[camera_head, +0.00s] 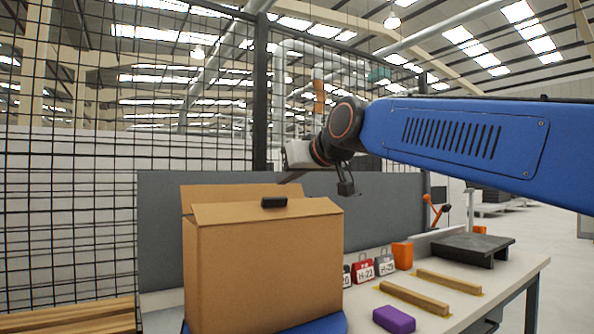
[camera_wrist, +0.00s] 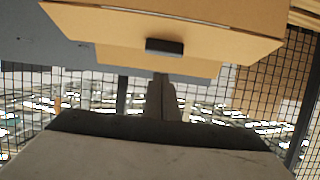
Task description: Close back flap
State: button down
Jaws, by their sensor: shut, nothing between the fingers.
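The brown cardboard box (camera_head: 262,275) stands on the workbench. A flap bearing a small black block (camera_head: 274,201) lies across its top, and the block also shows in the wrist view (camera_wrist: 165,47). Behind it the back flap (camera_head: 225,191) stands raised; in the wrist view the flap panel (camera_wrist: 118,60) shows beyond the block. My gripper (camera_head: 284,181) is shut and empty, above and behind the box's top near the back flap. Its fingers show in the wrist view (camera_wrist: 163,82), pointing toward the box. I cannot tell whether they touch the flap.
Right of the box on the bench (camera_head: 360,309) are a purple block (camera_head: 394,320), two wooden strips (camera_head: 415,298), tagged weights (camera_head: 363,270), an orange container (camera_head: 403,254) and a dark platform (camera_head: 472,247). A grey panel (camera_head: 160,230) and wire fence stand behind.

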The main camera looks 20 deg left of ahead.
aim_at(277, 199)
jog(key=shift+w+a+f, duration=0.15)
jog(key=shift+f, duration=0.4)
jog(key=shift+w+a+f, duration=0.1)
jog(key=shift+a+f, duration=0.1)
jog(key=shift+f, duration=0.35)
jog(key=shift+w+a+f, duration=0.15)
jog(key=shift+f, duration=0.4)
jog(key=shift+a, duration=0.1)
jog(key=shift+w+a+f+g+h, duration=0.1)
jog(key=shift+w+a+g+h, duration=0.45)
jog(key=shift+g+h, duration=0.3)
jog(key=shift+x, duration=0.75)
jog(key=shift+d, duration=0.1)
